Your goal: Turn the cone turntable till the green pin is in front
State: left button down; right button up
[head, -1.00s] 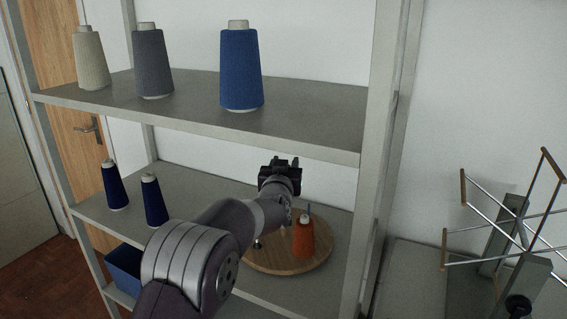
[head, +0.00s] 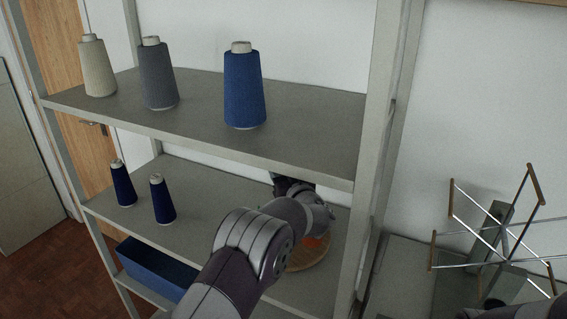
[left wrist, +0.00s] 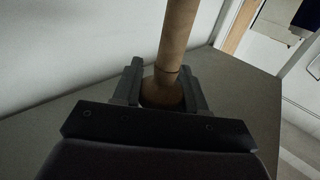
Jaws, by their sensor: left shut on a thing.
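The wooden turntable (head: 306,265) stands on the middle shelf, mostly hidden behind my left arm. Only a sliver of an orange cone (head: 318,243) on it shows past the arm. No green pin can be made out. My left gripper (head: 290,181) reaches in under the upper shelf, largely hidden in the head view. In the left wrist view its fingers (left wrist: 160,88) are closed around the rounded end of a slim wooden piece (left wrist: 176,42). I cannot tell which part of the turntable this is. My right gripper is not visible.
The upper shelf (head: 310,120) carries cream, grey and blue cones. Two small navy cones (head: 162,200) stand on the middle shelf at left. A blue bin (head: 150,270) sits below. A shelf post (head: 368,180) and a wire winder (head: 490,235) are at right.

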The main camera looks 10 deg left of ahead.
pick_arm(q)
jog(key=shift+a+r+n+g+y+p, duration=0.1)
jog(key=shift+r+n+g+y+p, duration=0.3)
jog(key=shift+n+g+y, duration=0.3)
jog(key=shift+r+n+g+y+p, duration=0.15)
jog(key=shift+n+g+y+p, duration=0.35)
jog(key=shift+y, duration=0.3)
jog(key=shift+s+n+g+y, duration=0.1)
jog(key=shift+n+g+y, duration=0.5)
jog(key=shift+g+y, duration=0.1)
jog(key=shift+a+f+g, duration=0.1)
jog(key=shift+g, duration=0.2)
jog(key=shift+s+n+g+y+p, duration=0.1)
jog(key=shift+n+g+y+p, duration=0.25)
jog(key=shift+n+g+y, duration=0.35)
jog(key=c, duration=0.7)
grip_release()
jog(key=shift+o, duration=0.2)
jog(key=shift+f, duration=0.2)
jog(key=shift+f+t+h, duration=0.1)
jog(key=shift+t+h, duration=0.2)
jog(key=shift+h, duration=0.1)
